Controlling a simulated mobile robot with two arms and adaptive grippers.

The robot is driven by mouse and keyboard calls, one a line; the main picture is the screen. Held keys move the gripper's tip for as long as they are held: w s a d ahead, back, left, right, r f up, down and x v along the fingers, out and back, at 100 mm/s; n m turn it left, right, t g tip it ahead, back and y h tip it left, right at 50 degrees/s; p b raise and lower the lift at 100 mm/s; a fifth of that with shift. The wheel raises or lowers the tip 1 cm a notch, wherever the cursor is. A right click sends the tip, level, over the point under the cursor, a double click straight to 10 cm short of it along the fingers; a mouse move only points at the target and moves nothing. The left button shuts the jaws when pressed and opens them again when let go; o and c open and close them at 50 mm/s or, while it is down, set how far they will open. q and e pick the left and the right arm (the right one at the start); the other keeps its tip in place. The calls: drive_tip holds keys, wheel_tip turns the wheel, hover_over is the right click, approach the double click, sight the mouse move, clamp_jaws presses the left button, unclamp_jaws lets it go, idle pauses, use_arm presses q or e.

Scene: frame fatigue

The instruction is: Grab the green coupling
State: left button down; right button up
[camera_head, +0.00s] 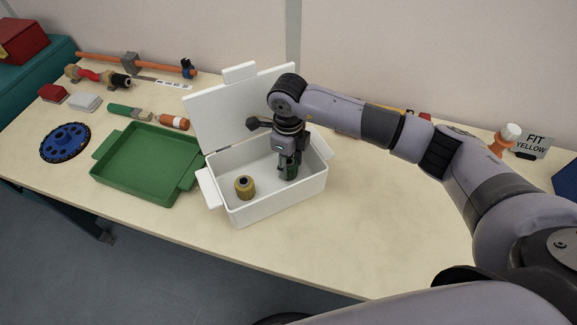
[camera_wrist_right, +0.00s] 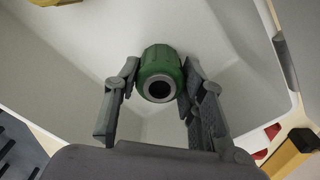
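The green coupling (camera_wrist_right: 161,61) is a short green cylinder with a grey ring and a dark hole facing the wrist camera. It is inside the white box (camera_head: 280,204), in its right part, and shows partly in the head view (camera_head: 291,174). My right gripper (camera_head: 288,168) points down into the box. In the right wrist view its two fingers (camera_wrist_right: 161,75) press against both sides of the coupling. Whether the coupling rests on the box floor is hard to tell. A yellow-brown coupling (camera_head: 244,188) stands in the left part of the box. My left gripper is not in view.
The box's lid (camera_head: 222,110) stands open at the back. A green tray (camera_head: 107,181) is left of the box. A blue wheel (camera_head: 64,143) and several small tools lie farther left. A sign (camera_head: 533,144) and an orange bottle (camera_head: 498,147) stand at right. The front right table is clear.

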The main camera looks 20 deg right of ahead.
drive_tip(key=c, duration=0.6)
drive_tip(key=shift+r, duration=0.1)
